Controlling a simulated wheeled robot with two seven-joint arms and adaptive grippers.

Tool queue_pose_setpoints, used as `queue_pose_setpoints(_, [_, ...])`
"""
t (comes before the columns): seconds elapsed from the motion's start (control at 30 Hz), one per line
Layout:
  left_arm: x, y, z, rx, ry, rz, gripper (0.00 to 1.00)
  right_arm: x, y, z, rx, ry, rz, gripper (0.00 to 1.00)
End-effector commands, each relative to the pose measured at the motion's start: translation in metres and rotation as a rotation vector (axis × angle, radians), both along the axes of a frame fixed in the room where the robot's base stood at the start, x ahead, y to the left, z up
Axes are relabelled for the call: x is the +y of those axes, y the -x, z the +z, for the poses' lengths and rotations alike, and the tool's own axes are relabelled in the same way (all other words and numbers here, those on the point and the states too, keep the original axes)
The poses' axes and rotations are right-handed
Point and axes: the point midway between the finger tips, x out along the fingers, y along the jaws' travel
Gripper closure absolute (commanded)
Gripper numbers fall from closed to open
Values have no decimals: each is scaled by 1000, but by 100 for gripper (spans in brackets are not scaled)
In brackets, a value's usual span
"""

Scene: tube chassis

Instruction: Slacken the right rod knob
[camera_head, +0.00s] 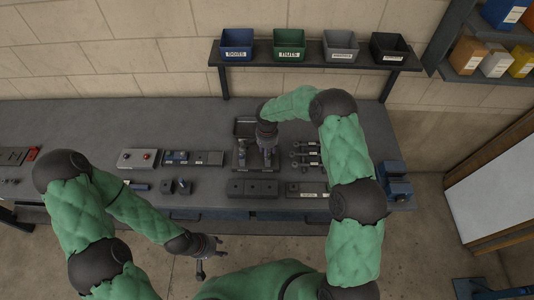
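The fixture with upright dark and grey parts (242,153), seemingly the chassis with its rods, stands on the bench near the middle. My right gripper (268,155) points down over the right side of this fixture. It covers that spot, so I cannot make out the right rod knob or tell whether the fingers are closed on it. My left gripper (211,264) hangs in front of the bench's front edge, away from the fixture. Its fingers are spread apart with nothing between them.
The grey workbench (80,118) holds small blocks and plates left of the fixture, a dark block (253,188) in front, and a tool rack (306,153) to its right. A blue vise (395,183) sits at the right end. Labelled bins (289,44) stand on a shelf behind.

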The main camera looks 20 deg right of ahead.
Motion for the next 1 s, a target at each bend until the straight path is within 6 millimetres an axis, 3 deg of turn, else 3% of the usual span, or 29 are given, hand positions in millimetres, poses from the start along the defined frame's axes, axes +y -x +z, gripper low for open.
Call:
queue_pose_setpoints(0.2, [0, 0, 2, 0, 0, 0, 60, 0, 0, -19, 1, -1, 0, 54])
queue_pose_setpoints(0.53, [0, 0, 2, 0, 0, 0, 60, 0, 0, -22, -1, -1, 0, 54])
queue_pose_setpoints(0.57, [0, 0, 2, 0, 0, 0, 60, 0, 0, -22, -1, -1, 0, 59])
queue_pose_setpoints(0.7, [0, 0, 2, 0, 0, 0, 60, 0, 0, -22, -1, -1, 0, 99])
queue_pose_setpoints(1.0, [0, 0, 2, 0, 0, 0, 60, 1, 0, -23, 0, -1, 5, 100])
